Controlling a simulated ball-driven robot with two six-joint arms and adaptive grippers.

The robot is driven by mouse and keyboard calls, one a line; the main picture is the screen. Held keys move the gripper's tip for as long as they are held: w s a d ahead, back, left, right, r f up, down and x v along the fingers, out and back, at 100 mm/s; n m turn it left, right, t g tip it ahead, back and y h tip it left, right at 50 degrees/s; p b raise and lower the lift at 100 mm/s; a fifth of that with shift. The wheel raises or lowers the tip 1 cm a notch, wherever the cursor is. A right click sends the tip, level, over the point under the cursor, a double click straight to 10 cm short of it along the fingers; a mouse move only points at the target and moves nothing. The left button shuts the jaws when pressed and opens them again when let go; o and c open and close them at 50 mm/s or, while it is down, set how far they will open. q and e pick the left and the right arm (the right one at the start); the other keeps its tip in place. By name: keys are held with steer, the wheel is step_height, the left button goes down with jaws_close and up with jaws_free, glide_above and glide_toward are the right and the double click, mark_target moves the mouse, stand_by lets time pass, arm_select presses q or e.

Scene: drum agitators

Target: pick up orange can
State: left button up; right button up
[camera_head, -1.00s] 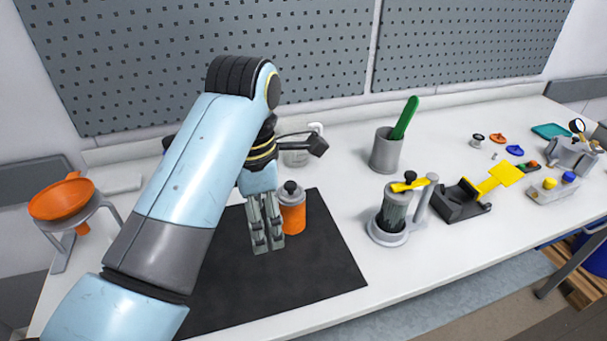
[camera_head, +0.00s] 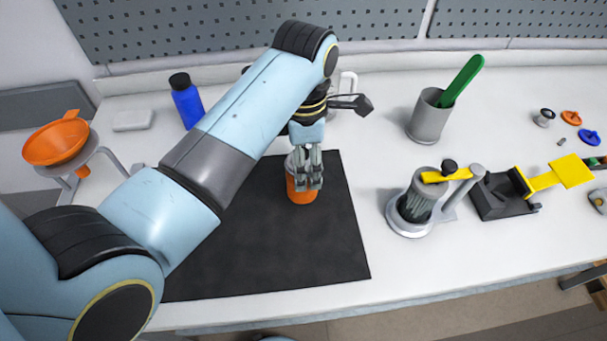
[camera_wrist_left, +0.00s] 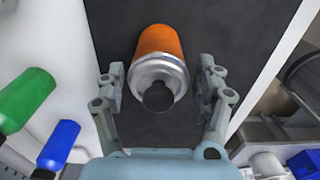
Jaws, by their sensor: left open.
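The orange can (camera_head: 301,195) has a silver top and a dark knob, and stands on the black mat (camera_head: 270,250) near its far edge. My left gripper (camera_head: 306,183) is in front of the can's upper part in the head view and hides some of it. In the left wrist view the can (camera_wrist_left: 160,50) lies between the two spread fingers (camera_wrist_left: 163,88), with a visible gap on each side. The fingers are open. My right gripper is not in view.
A blue bottle (camera_head: 187,102) stands behind my arm. A grey cup (camera_head: 429,118) with a green tool, a grey device with a yellow handle (camera_head: 414,205) and an orange funnel (camera_head: 56,140) on a stand are around the mat. The mat's front is clear.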

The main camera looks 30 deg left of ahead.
arm_select(q)
steer(key=shift+s+a+f, duration=0.1)
steer(key=shift+a+f, duration=0.1)
steer(key=shift+f, duration=1.55)
steer(key=shift+c, duration=2.4)
steer(key=c, duration=0.5)
steer(key=shift+c, duration=0.6)
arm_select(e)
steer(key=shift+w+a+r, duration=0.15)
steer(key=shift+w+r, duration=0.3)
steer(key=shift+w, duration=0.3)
